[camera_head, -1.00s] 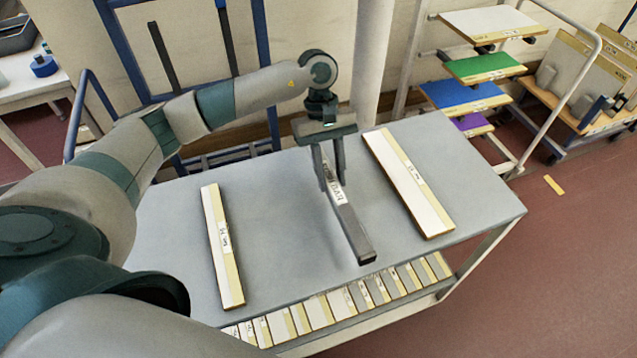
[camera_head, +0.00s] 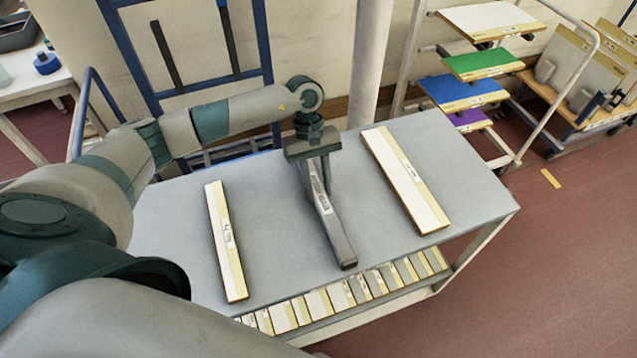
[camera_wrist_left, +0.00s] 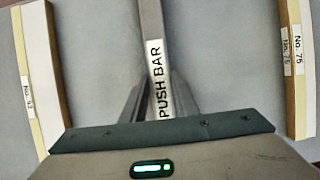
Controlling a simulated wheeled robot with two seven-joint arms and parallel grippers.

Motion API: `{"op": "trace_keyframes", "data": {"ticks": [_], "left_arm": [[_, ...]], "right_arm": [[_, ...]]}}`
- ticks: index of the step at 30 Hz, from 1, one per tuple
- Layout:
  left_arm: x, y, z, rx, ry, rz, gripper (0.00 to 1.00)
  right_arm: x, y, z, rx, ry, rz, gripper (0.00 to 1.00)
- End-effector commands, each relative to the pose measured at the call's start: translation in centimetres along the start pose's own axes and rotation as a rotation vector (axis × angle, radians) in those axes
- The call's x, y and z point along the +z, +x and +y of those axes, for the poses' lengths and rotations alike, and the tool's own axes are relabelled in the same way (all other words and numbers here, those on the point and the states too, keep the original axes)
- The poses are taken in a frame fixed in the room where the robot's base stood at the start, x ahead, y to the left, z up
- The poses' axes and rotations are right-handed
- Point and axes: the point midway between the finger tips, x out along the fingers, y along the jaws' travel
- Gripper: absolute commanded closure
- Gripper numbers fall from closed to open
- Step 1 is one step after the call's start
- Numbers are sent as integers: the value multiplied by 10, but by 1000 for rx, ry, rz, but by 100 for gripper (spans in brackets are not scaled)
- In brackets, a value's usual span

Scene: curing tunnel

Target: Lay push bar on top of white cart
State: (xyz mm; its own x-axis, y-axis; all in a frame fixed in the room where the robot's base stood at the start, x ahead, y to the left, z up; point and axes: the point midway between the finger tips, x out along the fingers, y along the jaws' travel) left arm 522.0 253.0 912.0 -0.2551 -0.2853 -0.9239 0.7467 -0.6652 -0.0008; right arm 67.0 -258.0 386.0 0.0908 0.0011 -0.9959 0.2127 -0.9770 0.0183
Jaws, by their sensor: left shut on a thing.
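The push bar (camera_head: 336,232) is a long dark grey bar with a white label. It lies along the grey top of the cart (camera_head: 285,255), between two boards, or just above that top; I cannot tell if it touches. My left gripper (camera_head: 318,185) points down and is shut on the bar near its far part. In the left wrist view the bar (camera_wrist_left: 151,30) runs away between the fingers, and its label reads "PUSH BAR". The cart's frame is whitish. My right gripper is not in view.
A cream board (camera_head: 226,240) lies left of the bar, and another (camera_head: 405,180) lies right of it. Several boards sit on the cart's lower shelf (camera_head: 385,305). A blue frame (camera_head: 268,70) and a pale post (camera_head: 370,60) stand behind.

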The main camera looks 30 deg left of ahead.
Motion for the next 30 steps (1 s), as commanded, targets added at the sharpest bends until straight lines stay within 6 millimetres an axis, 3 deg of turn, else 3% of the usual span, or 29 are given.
{"op": "trace_keyframes", "data": {"ticks": [8,9,11,23,30], "left_arm": [[-2,4,0,2,2,0,100],[-2,5,0,1,1,0,68],[-2,4,0,1,1,0,54],[-2,2,0,1,1,1,54],[-4,-17,1,3,2,4,54]], "right_arm": [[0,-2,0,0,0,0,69],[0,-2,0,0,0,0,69],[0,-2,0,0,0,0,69],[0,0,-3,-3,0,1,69],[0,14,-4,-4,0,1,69]]}}
